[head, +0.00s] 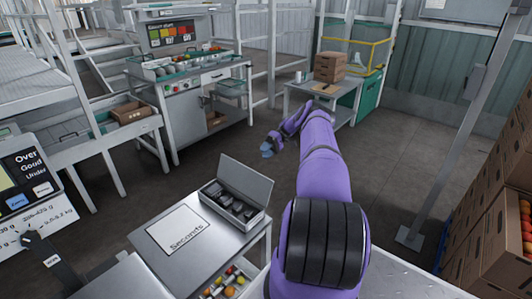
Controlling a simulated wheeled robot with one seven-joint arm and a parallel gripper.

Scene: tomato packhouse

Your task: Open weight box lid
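The weight box (228,222) is a grey metal box on the steel table at lower centre. Its lid (246,179) stands raised along the back edge, tilted up, so the box is open. Several dark weights (236,208) show inside. My purple arm reaches forward from the bottom. My gripper (267,152) is at its far end, beyond and above the lid, and appears apart from it. The gripper is small in view, and its fingers cannot be made out clearly.
A "Seconds" sign (180,230) lies left of the box. A bin of tomatoes (232,284) is below the table's front. A sorting bench (200,118) stands behind left, a side table (338,97) behind right. Stacked cartons (490,245) fill the right edge. The middle floor is clear.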

